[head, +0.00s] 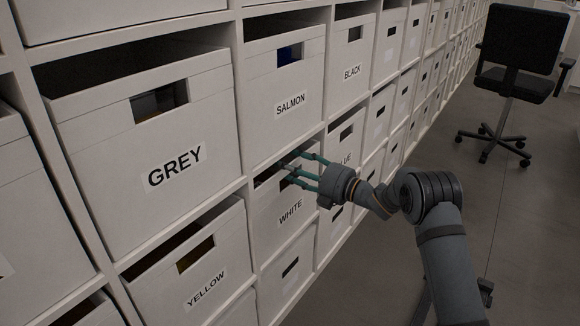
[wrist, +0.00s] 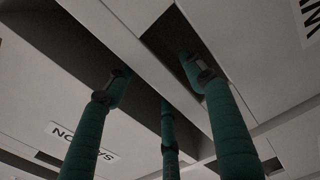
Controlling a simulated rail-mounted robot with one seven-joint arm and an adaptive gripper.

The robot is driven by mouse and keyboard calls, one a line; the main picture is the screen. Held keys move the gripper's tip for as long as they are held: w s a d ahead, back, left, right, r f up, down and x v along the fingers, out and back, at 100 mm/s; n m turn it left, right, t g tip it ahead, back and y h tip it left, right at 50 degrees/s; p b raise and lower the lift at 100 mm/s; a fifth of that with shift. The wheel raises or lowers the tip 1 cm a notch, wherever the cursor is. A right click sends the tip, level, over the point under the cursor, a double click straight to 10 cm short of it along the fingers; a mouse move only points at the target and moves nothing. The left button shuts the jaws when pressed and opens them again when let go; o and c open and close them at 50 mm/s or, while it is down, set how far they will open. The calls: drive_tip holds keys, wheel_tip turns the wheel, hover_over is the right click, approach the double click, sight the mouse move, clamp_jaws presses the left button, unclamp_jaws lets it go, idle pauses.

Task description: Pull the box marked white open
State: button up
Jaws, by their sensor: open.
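The box marked white (head: 265,222) sits in the shelf below the salmon box, its WHITE label (head: 291,211) on the front. My gripper (head: 300,169), with three green fingers, is open at the top of this front and partly covers its handle hole. In the wrist view my gripper (wrist: 158,82) has one fingertip by the dark gap (wrist: 60,45) above the box and another by the dark handle hole (wrist: 170,35). The pale top strip (wrist: 110,35) of the front runs between them. Whether the fingers touch it I cannot tell.
Around it are the salmon box (head: 262,105), the grey box (head: 110,150), the yellow box (head: 165,285) and the black box (head: 348,95), all in one shelf wall. An office chair (head: 510,75) stands at the back right.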

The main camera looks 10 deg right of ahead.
drive_tip(key=shift+c, duration=0.6)
drive_tip(key=c, duration=1.1)
clamp_jaws()
